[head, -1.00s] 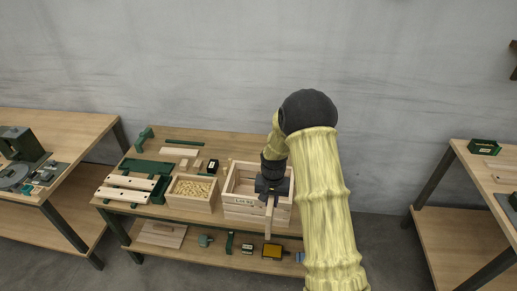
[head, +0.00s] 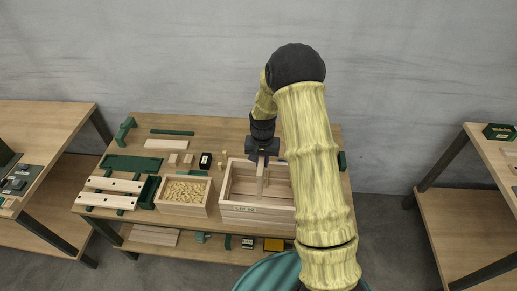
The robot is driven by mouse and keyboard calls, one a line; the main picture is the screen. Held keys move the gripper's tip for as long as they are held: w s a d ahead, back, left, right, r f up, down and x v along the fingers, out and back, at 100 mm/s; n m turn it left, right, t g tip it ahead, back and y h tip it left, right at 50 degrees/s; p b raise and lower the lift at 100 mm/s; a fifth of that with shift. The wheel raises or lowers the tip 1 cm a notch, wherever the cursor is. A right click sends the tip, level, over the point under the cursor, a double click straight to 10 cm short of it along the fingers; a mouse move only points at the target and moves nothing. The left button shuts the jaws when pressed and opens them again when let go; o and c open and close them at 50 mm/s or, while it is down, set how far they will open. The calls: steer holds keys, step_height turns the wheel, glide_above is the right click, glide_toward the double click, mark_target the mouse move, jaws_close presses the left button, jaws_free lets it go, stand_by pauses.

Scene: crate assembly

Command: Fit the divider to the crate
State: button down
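The crate (head: 252,217) is an open pale wooden box with a printed label on its front wall, standing at the right part of the middle bench. The divider (head: 260,181) is a thin pale board seen nearly edge-on. It hangs upright below my gripper (head: 262,161), over the crate's opening near its middle. My gripper looks shut on the divider's top. The fingertips are small and dark here. I cannot tell whether the divider's lower edge is within slots or touches the crate's floor. My arm covers the crate's right side.
A smaller wooden box (head: 184,209) of small pale pieces stands left of the crate. Green-and-wood rails (head: 108,184), a green plate (head: 132,165), small blocks and a black item (head: 205,160) lie around it. Side benches stand left and right.

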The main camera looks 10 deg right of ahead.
steer(key=shift+w, duration=0.5)
steer(key=shift+s+r, duration=0.1)
steer(key=shift+s, duration=0.05)
step_height(320, 180, down, 18)
steer(key=b, duration=1.2)
steer(key=shift+f+b, duration=0.65)
steer(key=shift+f, duration=0.4)
stand_by(1.9)
steer(key=c, duration=1.3)
jaws_free()
